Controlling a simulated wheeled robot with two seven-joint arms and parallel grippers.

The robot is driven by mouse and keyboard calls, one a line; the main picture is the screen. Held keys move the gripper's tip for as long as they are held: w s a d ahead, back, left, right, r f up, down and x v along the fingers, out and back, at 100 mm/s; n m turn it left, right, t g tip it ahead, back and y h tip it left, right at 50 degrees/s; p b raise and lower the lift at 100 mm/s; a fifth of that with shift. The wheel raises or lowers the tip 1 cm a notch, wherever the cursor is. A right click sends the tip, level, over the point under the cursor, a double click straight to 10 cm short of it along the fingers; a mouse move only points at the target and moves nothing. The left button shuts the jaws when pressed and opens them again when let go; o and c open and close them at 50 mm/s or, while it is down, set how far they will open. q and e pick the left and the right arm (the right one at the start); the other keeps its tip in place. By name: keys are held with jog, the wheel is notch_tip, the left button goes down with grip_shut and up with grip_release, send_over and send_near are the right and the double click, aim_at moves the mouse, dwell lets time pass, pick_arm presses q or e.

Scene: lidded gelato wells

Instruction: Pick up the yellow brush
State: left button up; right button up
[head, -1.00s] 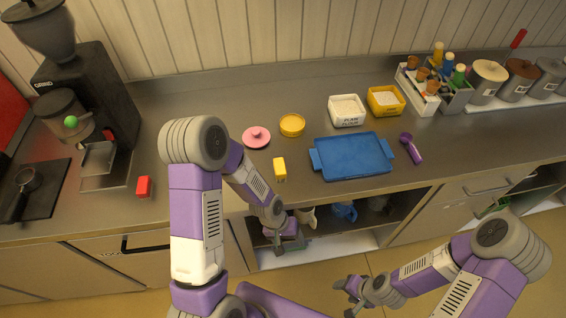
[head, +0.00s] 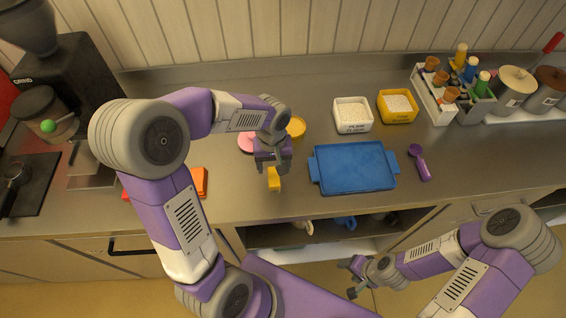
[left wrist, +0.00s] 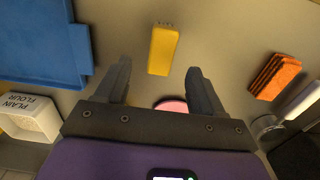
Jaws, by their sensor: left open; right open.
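The yellow brush (head: 273,179) lies on the steel counter between the pink lid and the counter's front edge, left of the blue tray. In the left wrist view the brush (left wrist: 163,50) is a small yellow block just beyond the fingertips, between their lines. My left gripper (head: 272,168) is open and empty above the counter, pointing down over the brush; its fingers (left wrist: 158,78) show apart in the left wrist view. My right gripper (head: 354,279) is open and empty, low in front of the counter, away from the brush.
A blue tray (head: 352,167) is right of the brush, with a purple scoop (head: 419,162) beyond it. A pink lid (head: 246,143) and yellow dish (head: 296,127) are partly behind my left gripper. An orange block (head: 199,181) lies left. White and yellow tubs (head: 352,115) stand behind the tray.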

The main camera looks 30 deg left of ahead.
aim_at(274, 176)
pick_arm(q)
jog(key=shift+w+a+f, duration=0.15)
jog(key=shift+w+f, duration=0.4)
jog(key=shift+f, duration=0.15)
jog(key=f, duration=0.1)
jog(key=s+f, duration=0.1)
jog(key=f+b, duration=0.1)
jog(key=shift+s, duration=0.25)
jog(key=shift+w+f, duration=0.1)
jog(key=shift+f, duration=1.35)
pick_arm(e)
jog(key=shift+w+f, duration=0.2)
jog(key=shift+f, duration=0.45)
pick_arm(q)
jog(key=c, duration=1.1)
jog(key=shift+o, duration=0.2)
jog(key=shift+r, duration=0.15)
notch_tip(274, 176, up, 10)
jog(key=shift+f+p, duration=0.1)
jog(key=shift+p, duration=0.7)
pick_arm(e)
jog(key=shift+r, duration=0.9)
